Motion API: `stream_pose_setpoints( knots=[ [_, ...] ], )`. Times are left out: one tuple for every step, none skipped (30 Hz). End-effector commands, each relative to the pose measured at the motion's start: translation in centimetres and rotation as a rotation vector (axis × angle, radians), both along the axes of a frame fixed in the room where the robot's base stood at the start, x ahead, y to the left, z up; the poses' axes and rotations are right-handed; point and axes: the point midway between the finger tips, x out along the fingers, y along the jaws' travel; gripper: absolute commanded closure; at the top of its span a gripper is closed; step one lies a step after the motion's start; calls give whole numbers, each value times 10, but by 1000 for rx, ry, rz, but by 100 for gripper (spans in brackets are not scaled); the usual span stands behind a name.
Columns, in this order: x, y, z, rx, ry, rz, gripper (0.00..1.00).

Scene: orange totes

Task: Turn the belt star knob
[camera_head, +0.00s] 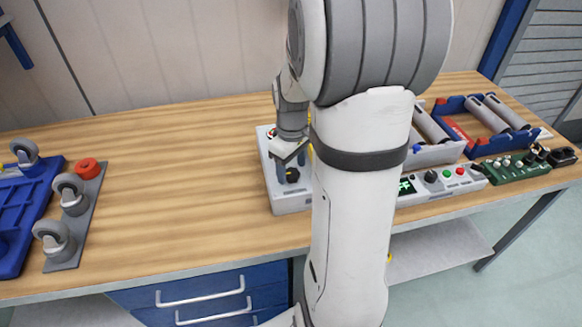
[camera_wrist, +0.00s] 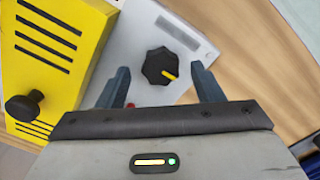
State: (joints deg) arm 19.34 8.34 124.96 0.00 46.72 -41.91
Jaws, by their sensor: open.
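The black star knob (camera_wrist: 160,66) with a yellow pointer mark sits on a light grey panel (camera_wrist: 140,38) in the wrist view. In the head view the dark knob (camera_head: 292,175) shows on the white control box (camera_head: 290,203) on the bench. My gripper (camera_wrist: 160,83) is open, its two blue-grey fingers to either side and a little short of the knob in the picture. I cannot tell whether they touch it. In the head view my gripper (camera_head: 291,160) points down over the box. My arm hides the box's right side.
A yellow slotted housing (camera_wrist: 55,55) with a black round knob (camera_wrist: 24,106) stands left of the star knob in the wrist view. Casters (camera_head: 72,194) stand left; the bench between is clear.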

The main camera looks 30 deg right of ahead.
Motion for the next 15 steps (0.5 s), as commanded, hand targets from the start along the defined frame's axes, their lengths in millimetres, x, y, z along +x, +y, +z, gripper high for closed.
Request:
stream_pose_setpoints(
  knots=[
    [-1,0,-5,1,3,-1,39],
    [-1,0,-6,1,3,-1,39],
    [-1,0,-8,0,2,-1,39],
    [-1,0,-9,1,1,-1,39],
    [-1,0,-10,0,1,-1,39],
    [0,0,-10,0,0,-1,39],
    [0,0,-10,0,0,-1,39],
    [0,0,-10,0,0,-2,39],
    [0,0,-10,0,0,-2,39],
    [0,0,-10,0,0,-2,39],
    [0,0,-10,0,0,-2,39],
    [0,0,-10,0,0,-2,41],
    [0,0,-10,0,0,-2,43],
    [0,-1,-10,0,0,-2,46],
    [0,-1,-10,0,0,-2,49]
  ],
)
